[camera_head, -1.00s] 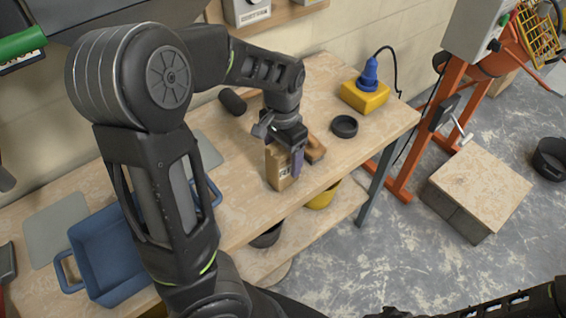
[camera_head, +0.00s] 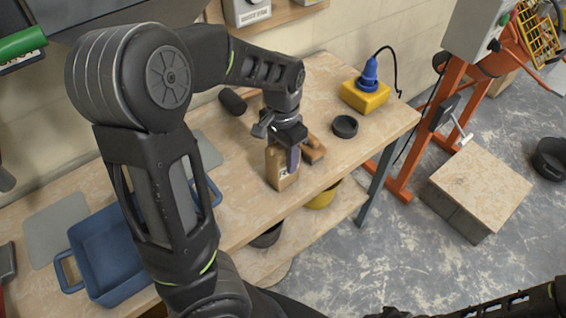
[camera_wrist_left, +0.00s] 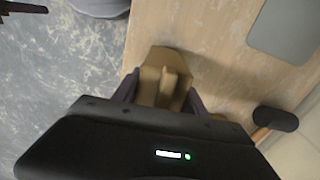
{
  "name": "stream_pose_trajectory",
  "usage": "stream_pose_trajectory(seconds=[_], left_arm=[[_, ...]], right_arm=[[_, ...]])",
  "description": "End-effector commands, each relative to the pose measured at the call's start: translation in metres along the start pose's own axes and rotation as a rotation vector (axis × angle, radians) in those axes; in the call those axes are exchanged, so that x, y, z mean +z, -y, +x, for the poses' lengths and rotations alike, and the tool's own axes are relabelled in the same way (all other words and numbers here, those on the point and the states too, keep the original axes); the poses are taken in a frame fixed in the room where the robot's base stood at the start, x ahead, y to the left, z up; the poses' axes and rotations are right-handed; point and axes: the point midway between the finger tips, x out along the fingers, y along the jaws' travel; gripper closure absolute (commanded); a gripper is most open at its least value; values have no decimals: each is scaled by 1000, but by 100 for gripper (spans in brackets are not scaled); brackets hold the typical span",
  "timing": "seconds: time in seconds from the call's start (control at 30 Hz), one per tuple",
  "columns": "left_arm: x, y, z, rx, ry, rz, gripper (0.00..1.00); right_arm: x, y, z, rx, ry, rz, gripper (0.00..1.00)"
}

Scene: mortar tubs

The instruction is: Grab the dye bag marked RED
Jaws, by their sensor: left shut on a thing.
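A brown paper bag (camera_head: 281,173) stands upright near the front edge of the workbench (camera_head: 235,215). It carries a small dark mark on its front that is too small to read here. My left gripper (camera_head: 285,154) is above it, with its fingers down on both sides of the bag's upper part, shut on it. In the left wrist view the bag (camera_wrist_left: 160,88) sits between the two dark fingers. I cannot tell whether its base is clear of the bench. Another brown object (camera_head: 314,150) lies just behind to the right, partly hidden by the gripper. My right gripper is out of view.
A black round ring or lid (camera_head: 344,126), a yellow box (camera_head: 365,96) with a blue plug, and a dark cylinder (camera_head: 232,101) stand on the bench. A blue tub (camera_head: 108,255) is at the left. A yellow bucket (camera_head: 322,198) is on the shelf below.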

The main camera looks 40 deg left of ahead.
Motion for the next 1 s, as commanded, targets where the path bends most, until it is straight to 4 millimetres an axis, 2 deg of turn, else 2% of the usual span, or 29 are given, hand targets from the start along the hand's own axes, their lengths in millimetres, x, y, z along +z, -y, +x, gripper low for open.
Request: stream_pose_trajectory(seconds=[0.63,0.77,1.0], left_arm=[[-1,0,-6,1,-3,0,100],[-1,0,-20,0,-5,0,100],[-2,0,-62,-1,-8,0,100]], right_arm=[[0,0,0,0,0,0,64],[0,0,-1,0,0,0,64],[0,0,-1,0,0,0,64]])
